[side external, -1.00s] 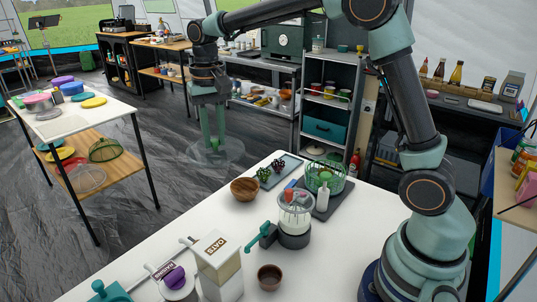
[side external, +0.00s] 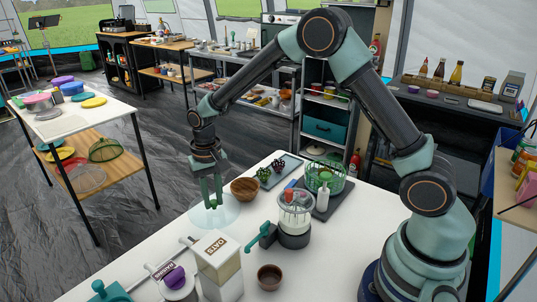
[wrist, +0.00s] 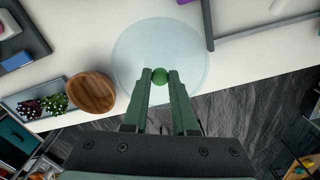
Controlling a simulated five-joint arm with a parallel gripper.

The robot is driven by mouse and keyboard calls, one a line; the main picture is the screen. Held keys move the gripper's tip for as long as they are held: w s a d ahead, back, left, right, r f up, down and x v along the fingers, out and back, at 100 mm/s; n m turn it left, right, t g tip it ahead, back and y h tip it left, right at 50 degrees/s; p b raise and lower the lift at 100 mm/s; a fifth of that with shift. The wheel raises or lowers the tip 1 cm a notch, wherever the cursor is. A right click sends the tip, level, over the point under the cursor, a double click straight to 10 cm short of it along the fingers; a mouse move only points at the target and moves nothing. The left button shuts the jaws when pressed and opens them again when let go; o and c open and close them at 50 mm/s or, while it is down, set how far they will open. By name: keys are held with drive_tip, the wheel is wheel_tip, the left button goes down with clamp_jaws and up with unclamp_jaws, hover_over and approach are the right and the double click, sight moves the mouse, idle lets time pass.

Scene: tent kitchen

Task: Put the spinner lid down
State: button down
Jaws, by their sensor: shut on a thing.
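The spinner lid (side external: 226,216) is a clear, pale round disc with a green knob (wrist: 160,77) at its centre. My gripper (side external: 213,203) is shut on this knob, one finger on each side, and points down. The lid is level at the far left edge of the white table, left of the wooden bowl. In the wrist view, most of the lid (wrist: 135,45) shows over the white top and its near rim reaches the table edge. I cannot tell whether it touches the table.
The wooden bowl (side external: 245,188) is close on the lid's right. The oats box (side external: 218,262) stands in front. A green basket (side external: 338,184) and a clear-topped grinder (side external: 294,222) stand further right. The white table (side external: 240,240) has bare room between bowl, box and grinder.

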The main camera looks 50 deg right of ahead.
sight(214, 206)
drive_tip(key=shift+f, duration=2.2)
drive_tip(key=shift+f, duration=0.1)
drive_tip(key=c, duration=0.7)
unclamp_jaws()
